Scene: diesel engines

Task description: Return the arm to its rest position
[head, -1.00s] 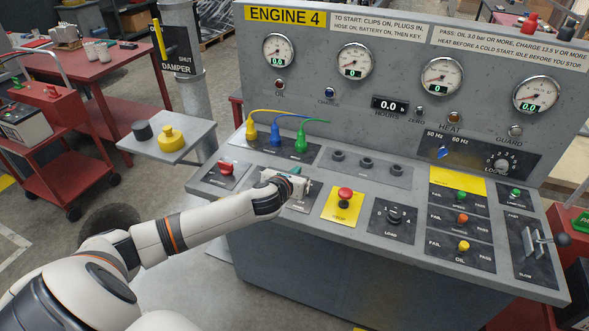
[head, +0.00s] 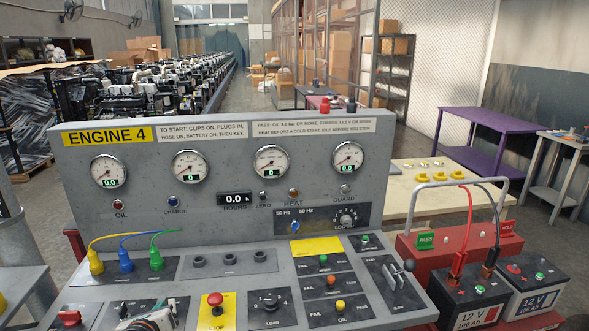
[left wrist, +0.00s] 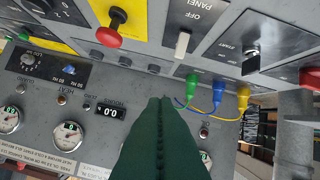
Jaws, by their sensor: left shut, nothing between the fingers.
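My left gripper (head: 148,314) shows at the bottom edge of the head view, over the lower front of the Engine 4 console (head: 225,285). It is between a red switch (head: 69,318) and the red stop button (head: 215,299). In the left wrist view its green fingers (left wrist: 160,102) are together and empty. They lie apart from the white panel switch (left wrist: 182,44), which shows beyond them. Most of the left arm is below the head view. My right gripper is not in view.
Yellow, blue and green plugs (head: 126,261) with cables stand on the console. Gauges (head: 189,166) line its upright back. A red cart (head: 410,247) with batteries (head: 475,299) stands to the right. A purple table (head: 490,122) is farther back.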

